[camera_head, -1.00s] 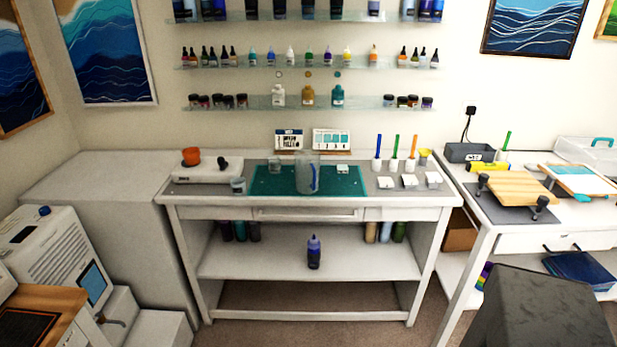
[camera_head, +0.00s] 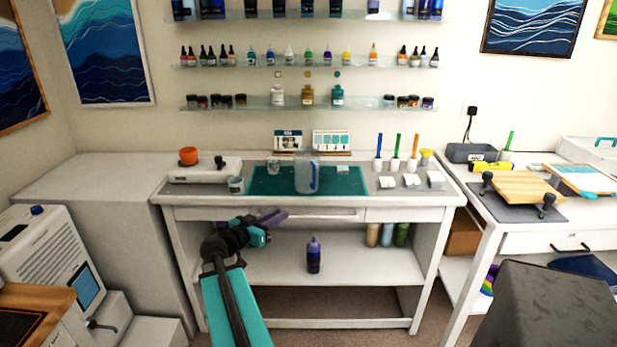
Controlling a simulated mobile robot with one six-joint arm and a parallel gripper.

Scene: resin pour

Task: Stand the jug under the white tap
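A clear, greyish jug (camera_head: 304,176) with a blue handle on its right side stands upright on the teal mat (camera_head: 350,183) on the middle workbench. On the lowest wall shelf behind it stand three bottles: a white one (camera_head: 277,96), a gold one (camera_head: 308,96) and a teal one (camera_head: 337,97). No tap can be made out clearly; the white bottle is the only white one of the three. My gripper (camera_head: 272,217) is in front of the bench, below and left of the jug and apart from it. Its fingers are too small to read.
A cup (camera_head: 236,185) stands left of the mat and a smaller one (camera_head: 273,166) on its back left. An orange cup (camera_head: 188,155) sits on a white device. White blocks (camera_head: 387,182) lie to the right. A blue bottle (camera_head: 313,256) stands on the under-shelf (camera_head: 370,265).

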